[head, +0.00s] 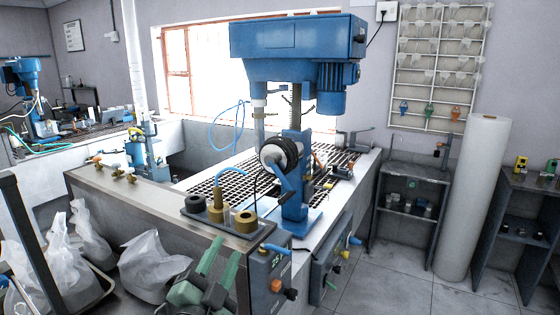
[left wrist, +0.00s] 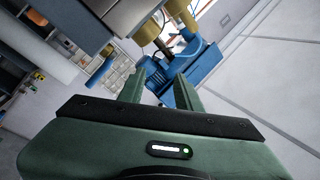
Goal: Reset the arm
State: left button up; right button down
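My left gripper (head: 227,253) shows at the bottom of the head view, in front of the bench's near side and below the row of brass fittings. Its two green fingers are apart with nothing between them. In the left wrist view the same gripper (left wrist: 160,88) is open and empty. In the head view the blue flotation machine (head: 297,40) stands on the bench over a dark grate. My right gripper is in neither view.
The bench edge (head: 150,200), brass fittings (head: 217,212) and control boxes (head: 268,270) are close to my left gripper. White bags (head: 150,262) sit at the lower left. A white roll (head: 473,200) stands at the right between shelves. The floor (head: 395,285) at the lower right is clear.

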pick_arm(q)
jog(key=s+a+f+n+g+y, duration=0.1)
jog(key=s+a+f+n+g, duration=0.2)
jog(key=f, duration=0.4)
jog(key=s+a+f+n+g+y, duration=0.25)
jog(key=s+f, duration=0.25)
jog(key=f, duration=0.3)
jog(key=s+a+f+n+g+y, duration=0.1)
jog(key=s+a+f+n+g, duration=0.1)
jog(key=s+f+g, duration=0.4)
jog(key=s+a+f+n+g, duration=0.1)
jog(key=s+f+g, duration=0.1)
jog(key=s+f, duration=0.45)
jog(key=s+a+f+n+g, duration=0.1)
jog(key=s+f+n+g, duration=0.15)
jog(key=s, duration=0.75)
notch_tip(320, 180, down, 30)
jog(key=s+m+g+b, duration=0.1)
jog(key=b, duration=0.4)
jog(key=s+a+f+g+b, duration=0.1)
jog(key=s+f+b, duration=0.1)
jog(key=s+f, duration=0.7)
jog(key=s+a+f+b, duration=0.1)
jog(key=s+f+b, duration=0.2)
jog(key=s+f, duration=0.6)
notch_tip(320, 180, down, 5)
jog(key=shift+a+f+g, duration=0.15)
jog(key=shift+a+g, duration=0.25)
